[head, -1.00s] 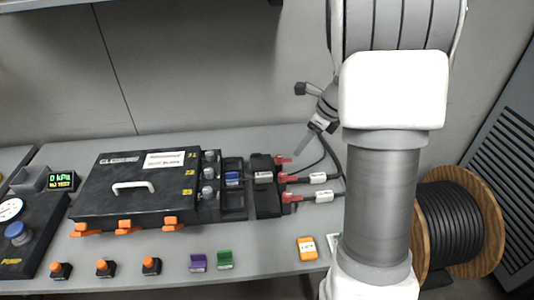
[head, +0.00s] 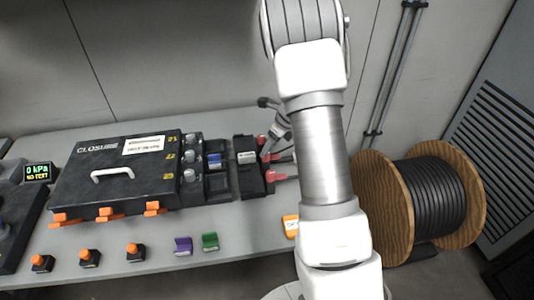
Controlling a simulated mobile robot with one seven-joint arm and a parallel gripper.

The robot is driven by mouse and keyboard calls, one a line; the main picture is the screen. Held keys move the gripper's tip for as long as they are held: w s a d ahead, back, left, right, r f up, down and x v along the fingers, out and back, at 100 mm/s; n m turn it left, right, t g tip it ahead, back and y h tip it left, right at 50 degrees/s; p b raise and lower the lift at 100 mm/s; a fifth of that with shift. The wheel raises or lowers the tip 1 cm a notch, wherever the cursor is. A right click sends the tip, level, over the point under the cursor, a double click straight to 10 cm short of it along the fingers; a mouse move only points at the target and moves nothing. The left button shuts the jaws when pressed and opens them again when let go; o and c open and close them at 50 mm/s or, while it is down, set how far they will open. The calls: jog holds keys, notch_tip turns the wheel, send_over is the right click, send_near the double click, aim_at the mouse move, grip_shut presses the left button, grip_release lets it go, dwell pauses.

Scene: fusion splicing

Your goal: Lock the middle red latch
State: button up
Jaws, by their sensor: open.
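The red latches sit in a column on the right side of a black block (head: 249,180). The middle red latch (head: 275,157) is partly behind my arm, and its exact tilt is hard to tell. The upper red latch (head: 262,140) and the lower red latch (head: 275,176) show above and below it. My gripper (head: 266,151) is open, angled down to the left, with its fingertips close to the upper and middle latches. I cannot tell whether it touches either one. My arm covers the cables to the right of the latches.
The black closure box (head: 85,185) with a white handle and orange clamps (head: 109,214) stands left of the block. Purple (head: 183,245) and green (head: 210,241) clips and an orange piece (head: 291,226) lie near the bench front. A cable reel (head: 435,205) stands right.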

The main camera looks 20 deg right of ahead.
aim_at(271, 156)
jog(key=shift+x, duration=1.9)
grip_shut()
